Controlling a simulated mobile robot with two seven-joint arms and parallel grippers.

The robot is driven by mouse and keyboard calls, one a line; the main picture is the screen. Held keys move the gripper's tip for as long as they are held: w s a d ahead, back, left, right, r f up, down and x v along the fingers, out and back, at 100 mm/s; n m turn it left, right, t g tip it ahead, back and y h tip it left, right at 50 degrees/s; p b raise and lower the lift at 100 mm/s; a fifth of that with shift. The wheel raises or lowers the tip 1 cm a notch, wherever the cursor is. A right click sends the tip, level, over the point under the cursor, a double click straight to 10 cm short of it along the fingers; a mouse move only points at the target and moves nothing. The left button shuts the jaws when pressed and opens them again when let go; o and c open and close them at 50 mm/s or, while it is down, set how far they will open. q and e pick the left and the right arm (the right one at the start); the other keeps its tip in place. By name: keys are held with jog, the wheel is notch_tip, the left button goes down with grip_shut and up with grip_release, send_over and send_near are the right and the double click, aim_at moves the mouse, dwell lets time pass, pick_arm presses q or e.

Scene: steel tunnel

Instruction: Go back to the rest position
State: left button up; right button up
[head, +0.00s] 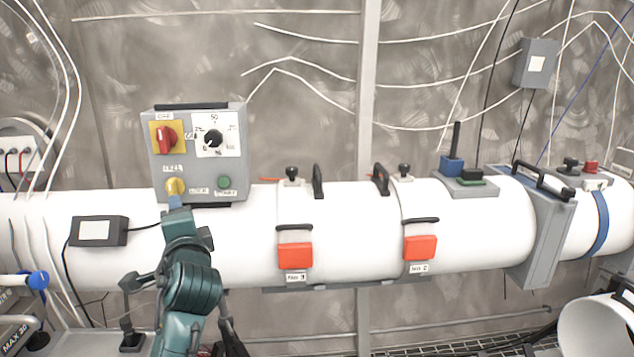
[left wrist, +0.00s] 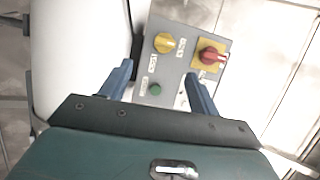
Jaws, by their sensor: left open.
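My left gripper (head: 175,203) is in front of the lower left corner of a grey control box (head: 150,160). It also shows in the left wrist view (left wrist: 158,70), with its two blue fingers apart and nothing between them. The yellow knob (head: 175,186) shows just above the fingers in the head view. In the wrist view the yellow knob (left wrist: 165,43) and the green button (left wrist: 155,89) lie beyond the fingers. I cannot tell whether a finger touches the box. My right gripper is in neither view.
The box also carries a red switch (head: 167,138) and a black dial (head: 213,139). A long white pipe (head: 350,230) runs across, with orange latches (head: 295,256) and black handles. A small black box (head: 99,231) is on the pipe at left. A blue-ended part (head: 38,280) is lower left.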

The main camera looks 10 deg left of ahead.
pick_arm(q)
jog(key=s+d+f+h, duration=0.3)
jog(key=f, duration=0.5)
jog(key=s+d+f+n+g+h, duration=0.1)
jog(key=s+d+f+h, duration=0.2)
jog(key=f, duration=0.5)
jog(key=s+d+f+h, duration=0.2)
jog(key=d+f+h, duration=0.15)
jog(key=f, duration=0.55)
jog(key=s+d+f+n+g+h, duration=0.1)
jog(key=s+d+f+n+h, duration=0.1)
jog(key=s+f, duration=0.4)
jog(key=s+d+f+n+g+h, duration=0.2)
jog(key=s+d+f+n, duration=0.2)
jog(key=s, duration=0.7)
notch_tip(320, 180, down, 2)
jog(key=shift+s+d+f+n, duration=0.15)
jog(key=shift+s+d+n, duration=0.25)
jog(key=shift+d, duration=0.5)
jog(key=shift+c, duration=0.5)
